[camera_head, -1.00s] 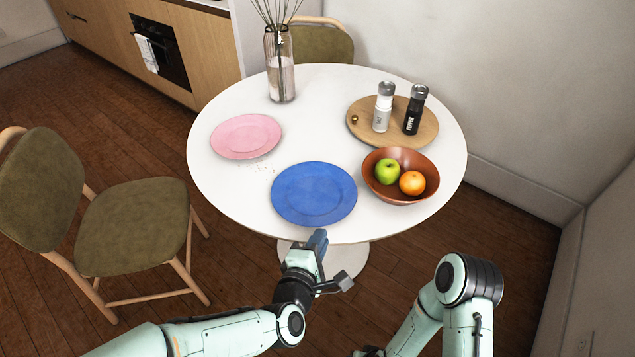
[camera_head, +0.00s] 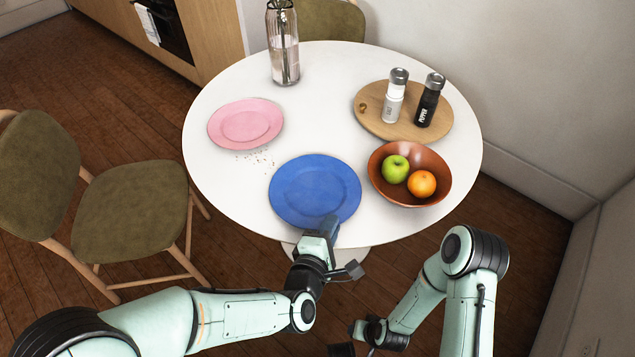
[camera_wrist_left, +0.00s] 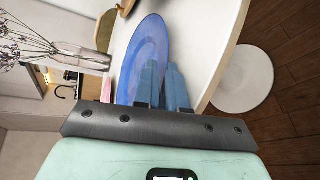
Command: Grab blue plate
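The blue plate (camera_head: 314,186) lies on the near side of the round white table. My left gripper (camera_head: 329,228) is at the plate's near rim. In the left wrist view its two blue fingers (camera_wrist_left: 165,84) are close together, with the rim of the blue plate (camera_wrist_left: 148,50) beside or between them. I cannot tell whether they are closed on the rim. The plate looks flat on the table. My right gripper (camera_head: 352,348) is low at the bottom edge, partly cut off, away from the table; its fingers are not clear.
The white table (camera_head: 225,185) also holds a pink plate (camera_head: 246,123) with crumbs beside it, and a brown bowl (camera_head: 437,166) with an apple and an orange. Behind are a wooden board (camera_head: 374,118) with two shakers and a glass vase (camera_head: 283,50). A chair (camera_head: 130,215) stands left.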

